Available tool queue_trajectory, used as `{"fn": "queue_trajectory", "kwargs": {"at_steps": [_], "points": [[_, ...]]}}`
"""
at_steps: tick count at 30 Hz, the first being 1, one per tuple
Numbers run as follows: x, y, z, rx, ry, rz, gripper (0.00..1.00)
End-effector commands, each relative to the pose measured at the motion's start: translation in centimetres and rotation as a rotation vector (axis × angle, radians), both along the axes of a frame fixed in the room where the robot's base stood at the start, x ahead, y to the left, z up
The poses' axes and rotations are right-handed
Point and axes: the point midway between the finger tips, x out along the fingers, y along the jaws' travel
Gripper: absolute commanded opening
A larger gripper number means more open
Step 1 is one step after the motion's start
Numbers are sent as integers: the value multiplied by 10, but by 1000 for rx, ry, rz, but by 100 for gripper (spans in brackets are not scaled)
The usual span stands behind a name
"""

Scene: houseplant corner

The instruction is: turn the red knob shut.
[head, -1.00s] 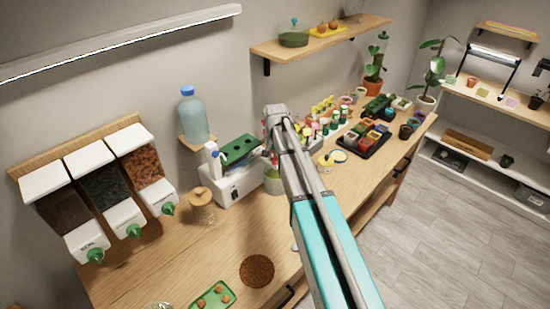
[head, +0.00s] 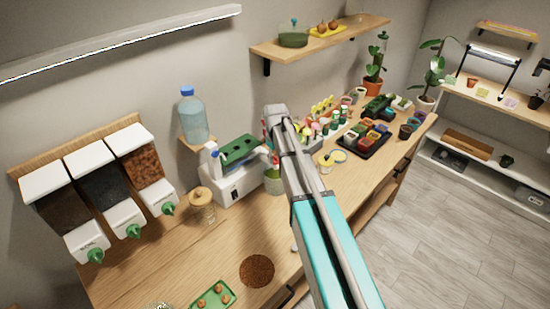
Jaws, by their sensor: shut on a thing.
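The white machine (head: 230,186) with a green top (head: 240,149) stands on the wooden bench near the wall. The red knob (head: 275,158) shows only as a small patch at its right end, above a pale green cup (head: 274,183). My gripper (head: 270,146) is mostly hidden behind my own arm, at the knob. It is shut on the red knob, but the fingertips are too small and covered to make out. The angle of the knob cannot be read.
A blue-capped bottle (head: 192,116) stands on a small ledge behind the machine. A corked jar (head: 202,206) is close on its left. Small bottles and a dark tray (head: 367,140) of pots lie to the right. The bench front left of my arm has free room.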

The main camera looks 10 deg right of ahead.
Motion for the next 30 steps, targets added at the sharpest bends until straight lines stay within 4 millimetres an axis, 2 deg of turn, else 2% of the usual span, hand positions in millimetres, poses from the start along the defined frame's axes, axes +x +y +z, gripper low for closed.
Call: {"fn": "queue_trajectory", "kwargs": {"at_steps": [10,26,27,30], "points": [[-3,0,-1,1,7,175,0],[-3,0,-1,2,8,202,0],[-3,0,-1,2,8,202,54],[-3,0,-1,1,6,201,72]]}}
